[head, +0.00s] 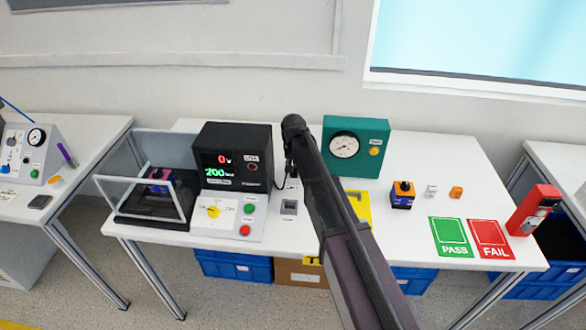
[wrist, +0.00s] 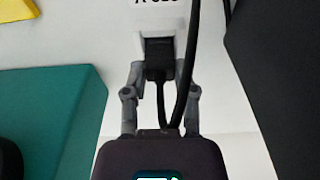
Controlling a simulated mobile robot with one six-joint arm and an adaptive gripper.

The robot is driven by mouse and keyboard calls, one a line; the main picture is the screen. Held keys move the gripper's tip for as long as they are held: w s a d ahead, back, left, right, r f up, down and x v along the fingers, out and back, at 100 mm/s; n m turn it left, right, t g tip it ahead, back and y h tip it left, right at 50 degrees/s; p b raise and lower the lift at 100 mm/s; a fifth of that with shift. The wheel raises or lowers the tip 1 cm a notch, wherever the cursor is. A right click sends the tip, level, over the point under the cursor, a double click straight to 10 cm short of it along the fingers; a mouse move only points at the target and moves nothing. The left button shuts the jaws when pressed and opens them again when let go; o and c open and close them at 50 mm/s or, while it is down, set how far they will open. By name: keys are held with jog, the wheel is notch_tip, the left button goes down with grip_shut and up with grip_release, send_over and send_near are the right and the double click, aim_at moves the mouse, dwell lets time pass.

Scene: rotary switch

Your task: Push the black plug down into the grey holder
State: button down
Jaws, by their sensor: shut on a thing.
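In the wrist view my gripper (wrist: 160,68) has its two grey fingers on either side of the black plug (wrist: 158,52), shut on it. A black cable trails from the plug back past my palm. A pale labelled part lies just beyond the plug at the top edge. The grey holder (head: 289,207) stands on the table in the head view, right of the white switch panel, with a dark opening in its top. My arm runs up the middle of the head view and hides my gripper and the plug there. I cannot tell the gap between plug and holder.
A black meter box (head: 235,157) stands left of the holder, with the switch panel (head: 230,215) in front. A teal gauge box (head: 356,147) stands to the right. They also flank my gripper in the wrist view. Open white table lies around the holder's front.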

jog(key=shift+r+p, duration=1.35)
jog(key=shift+r, duration=0.1)
jog(key=s+d+r+p, duration=0.1)
jog(key=s+d, duration=0.1)
jog(key=s, duration=0.5)
jog(key=s+d+r+p, duration=0.1)
jog(key=s+d, duration=0.1)
jog(key=s, duration=0.6)
jog(key=shift+s, duration=0.3)
jog(key=shift+w+a, duration=0.1)
jog(key=shift+w, duration=0.05)
